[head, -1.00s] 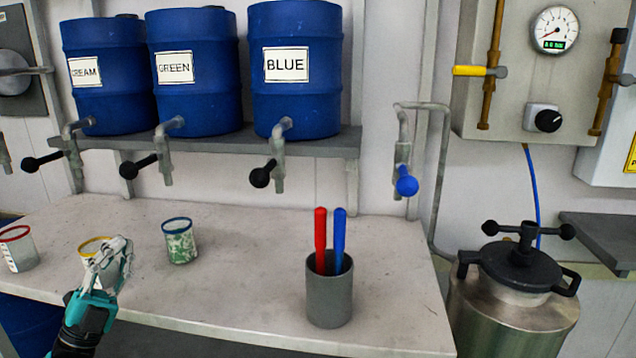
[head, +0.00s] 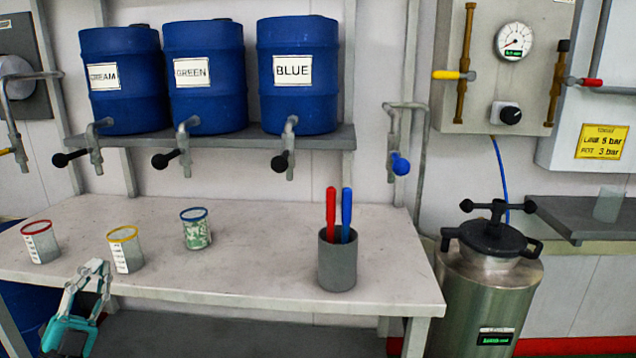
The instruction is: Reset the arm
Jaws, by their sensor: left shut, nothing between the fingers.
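My left gripper (head: 92,276) shows in the head view at the lower left, in front of the table's front edge. It is shut and empty, fingers pointing up, just below the yellow-rimmed cup and apart from it. My right gripper is out of view.
On the table (head: 270,240) stand a red-rimmed cup (head: 41,246), a yellow-rimmed cup (head: 126,254), a blue-rimmed cup (head: 197,234) with green contents, and a grey holder (head: 337,265) with red and blue sticks. Barrels (head: 298,110) with taps stand above. A metal pot (head: 485,290) is right.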

